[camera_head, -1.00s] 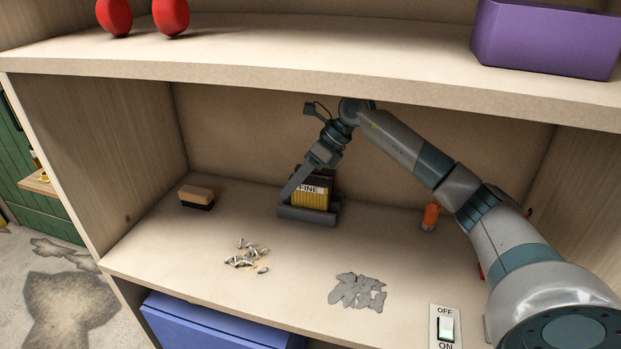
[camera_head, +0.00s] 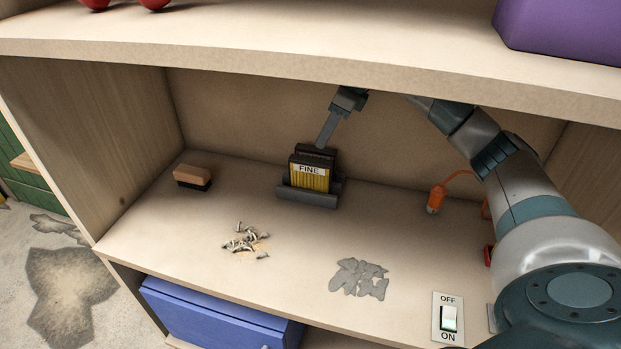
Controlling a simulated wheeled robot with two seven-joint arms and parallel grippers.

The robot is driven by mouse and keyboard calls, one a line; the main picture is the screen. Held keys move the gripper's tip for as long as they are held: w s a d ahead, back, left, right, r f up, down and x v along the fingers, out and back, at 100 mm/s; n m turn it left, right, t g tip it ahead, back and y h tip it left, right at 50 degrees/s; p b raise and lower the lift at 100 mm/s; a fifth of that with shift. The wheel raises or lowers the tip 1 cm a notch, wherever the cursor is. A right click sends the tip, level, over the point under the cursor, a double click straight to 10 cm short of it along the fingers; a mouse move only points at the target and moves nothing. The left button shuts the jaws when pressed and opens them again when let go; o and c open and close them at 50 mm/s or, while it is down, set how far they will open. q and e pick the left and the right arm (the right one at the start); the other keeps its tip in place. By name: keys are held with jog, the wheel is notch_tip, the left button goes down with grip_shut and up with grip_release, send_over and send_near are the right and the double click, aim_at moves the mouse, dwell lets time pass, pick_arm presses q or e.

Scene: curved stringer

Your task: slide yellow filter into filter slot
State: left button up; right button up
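The yellow filter (camera_head: 309,177), with a black top edge and a white label reading FINE, stands upright in the dark grey slot holder (camera_head: 307,197) on the middle shelf. A dark panel rises right behind it. My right gripper (camera_head: 324,143) is above and just behind the filter, its grey finger pointing down toward the dark panel's top. Only one finger outline shows, so its opening cannot be made out, and I cannot tell if it touches the panel. My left gripper is not in view.
A brush-like block (camera_head: 192,177) lies to the left. White debris (camera_head: 245,240) and grey flakes (camera_head: 360,278) lie on the shelf in front. The upper shelf (camera_head: 300,50) hangs above my arm.

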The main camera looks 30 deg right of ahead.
jog(key=p, duration=0.2)
send_over(311, 160)
jog(key=s+d, duration=0.1)
jog(key=s, duration=0.1)
notch_tip(311, 160, down, 4)
jog(key=shift+w+f, duration=0.1)
jog(key=shift+w, duration=0.05)
jog(key=shift+w+f, duration=0.15)
jog(key=shift+f, duration=0.35)
jog(key=shift+w+a+f+p, duration=0.15)
jog(key=shift+f+p, duration=0.2)
jog(key=shift+p, duration=0.2)
jog(key=p+x, duration=0.2)
jog(key=x, duration=0.1)
jog(key=shift+w+f, duration=0.1)
jog(key=shift+f, duration=0.2)
jog(key=shift+w+f, duration=0.1)
jog(key=shift+f, duration=0.25)
jog(key=shift+f+b, duration=0.25)
jog(key=shift+b, duration=0.1)
